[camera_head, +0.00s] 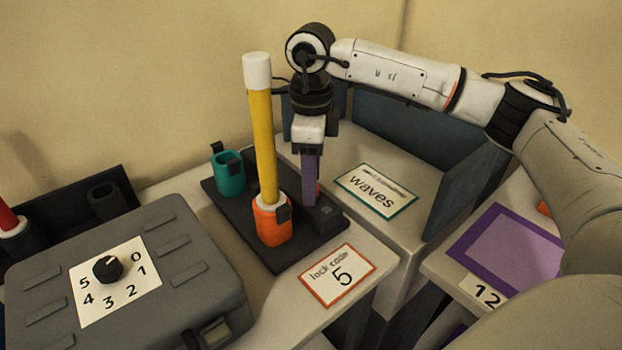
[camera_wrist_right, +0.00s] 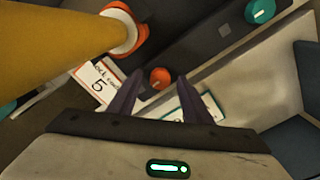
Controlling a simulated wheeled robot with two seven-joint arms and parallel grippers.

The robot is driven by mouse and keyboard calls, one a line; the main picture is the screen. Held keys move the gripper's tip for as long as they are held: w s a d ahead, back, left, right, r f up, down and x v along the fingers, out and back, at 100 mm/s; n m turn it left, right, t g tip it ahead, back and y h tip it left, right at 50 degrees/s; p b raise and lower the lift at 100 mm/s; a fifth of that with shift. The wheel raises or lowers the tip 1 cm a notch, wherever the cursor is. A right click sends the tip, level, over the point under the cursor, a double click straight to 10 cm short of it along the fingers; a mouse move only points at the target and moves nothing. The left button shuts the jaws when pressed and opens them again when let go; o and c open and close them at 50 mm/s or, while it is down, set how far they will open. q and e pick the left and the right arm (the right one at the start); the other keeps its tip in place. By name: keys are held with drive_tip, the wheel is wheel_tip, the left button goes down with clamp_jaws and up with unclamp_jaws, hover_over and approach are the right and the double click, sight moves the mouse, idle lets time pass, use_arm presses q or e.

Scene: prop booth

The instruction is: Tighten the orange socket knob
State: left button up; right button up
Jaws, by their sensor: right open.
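The orange socket (camera_head: 272,224) stands on the black base and holds an upright yellow tube (camera_head: 262,140) with a white top. The socket also shows in the right wrist view (camera_wrist_right: 136,36). A small round orange knob (camera_wrist_right: 159,77) lies between the fingertips in the right wrist view. In the head view my fingers mostly hide it, and only a sliver of orange (camera_head: 318,188) shows. My right gripper (camera_head: 309,198) points down over the base, right of the tube. Its purple fingers are open around the knob; contact cannot be told. My left gripper is not in view.
A teal socket (camera_head: 230,174) stands at the base's far end. A grey case (camera_head: 180,250) with a black dial (camera_head: 108,268) is at left. Cards reading "lock code 5" (camera_head: 338,276) and "waves" (camera_head: 376,190) lie nearby. Dark blue panels (camera_head: 410,140) stand behind the gripper.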

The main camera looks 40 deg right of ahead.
drive_tip(key=shift+f, duration=0.2)
drive_tip(key=shift+c, duration=0.6)
drive_tip(key=c, duration=0.9)
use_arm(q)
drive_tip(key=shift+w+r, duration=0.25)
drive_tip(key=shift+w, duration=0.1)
use_arm(e)
drive_tip(key=shift+c, duration=0.2)
